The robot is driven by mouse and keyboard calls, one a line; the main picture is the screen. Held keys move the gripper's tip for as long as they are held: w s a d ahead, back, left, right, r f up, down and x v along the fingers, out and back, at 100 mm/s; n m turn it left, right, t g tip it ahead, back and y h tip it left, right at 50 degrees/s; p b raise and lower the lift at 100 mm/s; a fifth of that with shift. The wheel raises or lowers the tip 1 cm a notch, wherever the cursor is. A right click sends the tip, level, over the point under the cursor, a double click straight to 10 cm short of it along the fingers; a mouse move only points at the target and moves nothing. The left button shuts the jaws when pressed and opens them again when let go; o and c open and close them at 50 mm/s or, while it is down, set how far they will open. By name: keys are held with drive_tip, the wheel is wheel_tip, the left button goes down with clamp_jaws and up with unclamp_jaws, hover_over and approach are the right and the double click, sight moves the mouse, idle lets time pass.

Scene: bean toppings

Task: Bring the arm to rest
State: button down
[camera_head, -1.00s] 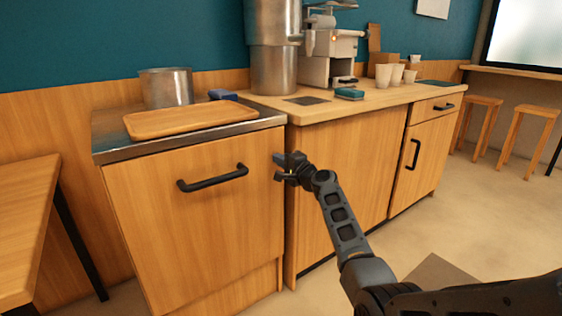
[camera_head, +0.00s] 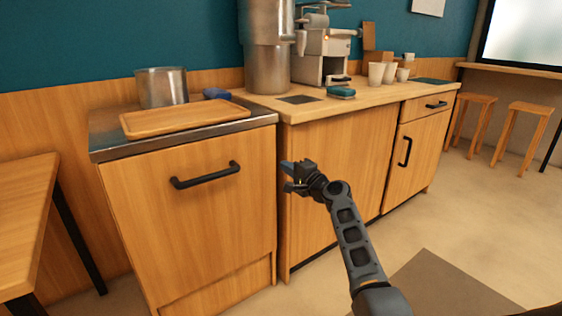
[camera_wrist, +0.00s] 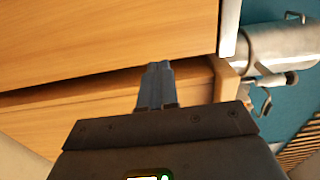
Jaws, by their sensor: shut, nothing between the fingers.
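My gripper (camera_head: 287,178) is in front of the wooden counter, near the gap between the left cabinet (camera_head: 200,225) and the right cabinet (camera_head: 330,180). It is empty, and nothing is between its fingers. In the wrist view the two fingertips (camera_wrist: 158,68) lie together, with cabinet fronts (camera_wrist: 100,40) beyond them. My arm reaches up to it from the lower right of the head view. I cannot tell the exact distance from the gripper to the cabinet fronts.
A black handle (camera_head: 206,175) juts from the left cabinet. A wooden tray (camera_head: 185,118) and a metal pot (camera_head: 161,88) stand on the left top. Paper cups (camera_head: 376,75), a coffee machine (camera_head: 322,58) and a sponge (camera_head: 341,92) are on the right counter. Floor at right is open.

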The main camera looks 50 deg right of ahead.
drive_tip(key=v, duration=0.5)
drive_tip(key=shift+p, duration=0.3)
drive_tip(key=s+a+f+n+g, duration=0.2)
drive_tip(key=s+a+f, duration=0.2)
drive_tip(key=a+f, duration=0.4)
drive_tip(key=s+a+f+n+g+y, duration=0.1)
drive_tip(key=s+a+f+n, duration=0.3)
drive_tip(key=s+a, duration=0.7)
drive_tip(key=s+a+f+n, duration=0.2)
drive_tip(key=s+a+n, duration=0.3)
drive_tip(key=s+a, duration=0.55)
drive_tip(key=s+a+r+n+y, duration=0.2)
drive_tip(key=s+a+r+n, duration=0.35)
drive_tip(key=s, duration=0.25)
drive_tip(key=s+a+r+n+y, duration=0.2)
drive_tip(key=s+a+r+n, duration=0.25)
drive_tip(key=s+r, duration=0.35)
wheel_tip(320, 180, up, 19)
drive_tip(key=p, duration=1.8)
drive_tip(key=shift+s+a+f+p, duration=0.3)
drive_tip(key=shift+s+a, duration=0.1)
drive_tip(key=shift+s, duration=0.1)
